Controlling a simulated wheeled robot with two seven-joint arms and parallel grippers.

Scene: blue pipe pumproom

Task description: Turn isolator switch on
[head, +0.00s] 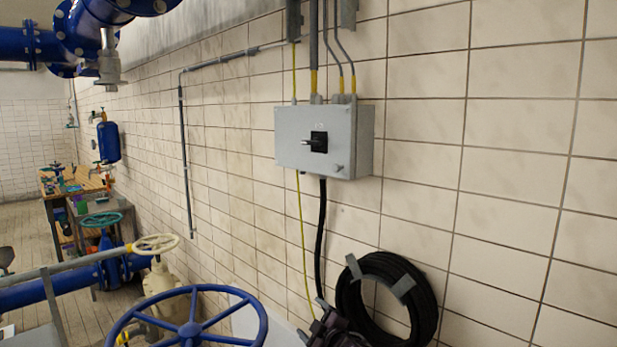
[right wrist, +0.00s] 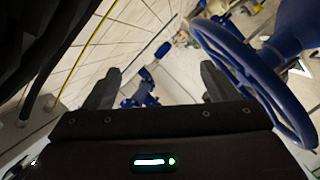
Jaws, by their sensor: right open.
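The isolator switch is a grey box (head: 316,160) on the tiled wall, right of centre in the head view. A black rotary knob (head: 319,142) sits on its front, with a small pale part pointing left. My right gripper (head: 322,325) shows only in part at the bottom of the head view, well below the box and apart from it. In the right wrist view its two fingers (right wrist: 160,88) are spread, with nothing between them. The switch box is not clearly visible in that view. My left gripper is not in view.
A coiled black hose (head: 422,312) hangs on the wall beside my right gripper. A black cable (head: 321,235) and a yellow-green wire (head: 303,235) run down from the box. A large blue handwheel (head: 190,329) stands left of the gripper. The wall right of the box is clear.

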